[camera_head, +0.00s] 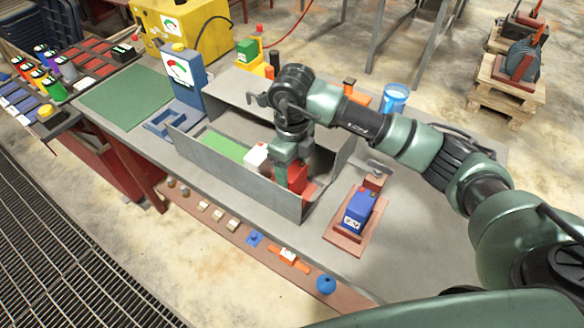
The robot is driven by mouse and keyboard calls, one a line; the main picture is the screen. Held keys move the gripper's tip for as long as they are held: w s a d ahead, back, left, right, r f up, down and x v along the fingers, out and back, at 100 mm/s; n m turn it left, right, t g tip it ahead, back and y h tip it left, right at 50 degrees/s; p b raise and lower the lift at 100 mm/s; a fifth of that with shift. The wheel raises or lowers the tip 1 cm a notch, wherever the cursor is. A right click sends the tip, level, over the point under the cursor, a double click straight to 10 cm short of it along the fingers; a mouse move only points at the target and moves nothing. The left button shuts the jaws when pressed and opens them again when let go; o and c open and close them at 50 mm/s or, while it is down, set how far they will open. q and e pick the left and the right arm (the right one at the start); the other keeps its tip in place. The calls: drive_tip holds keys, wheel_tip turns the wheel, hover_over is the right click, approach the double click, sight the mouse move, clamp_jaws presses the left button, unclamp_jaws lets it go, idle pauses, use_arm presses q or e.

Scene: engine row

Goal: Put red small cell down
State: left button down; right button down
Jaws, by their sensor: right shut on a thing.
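The red small cell (297,176) is in the right end of a long grey metal tray (235,170). My right gripper (284,178) points down into the tray and is shut on the red cell. The gripper and the tray's front wall hide part of the cell, so I cannot tell whether its base touches the tray floor. A white block (256,156) and a green patch (222,146) lie in the tray to the left of the gripper. My left gripper is not in view.
A blue battery (359,208) stands on a reddish board (346,238) right of the tray. A blue meter (183,76) stands behind the tray's left end. Small parts line the front ledge (190,206). A blue cup (395,98) stands behind my right arm.

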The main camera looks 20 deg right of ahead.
drive_tip(key=c, duration=0.6)
unclamp_jaws()
drive_tip(key=shift+f, duration=0.1)
drive_tip(key=shift+r, duration=0.6)
drive_tip(key=shift+r+b, duration=1.25)
drive_tip(key=shift+r, duration=4.35)
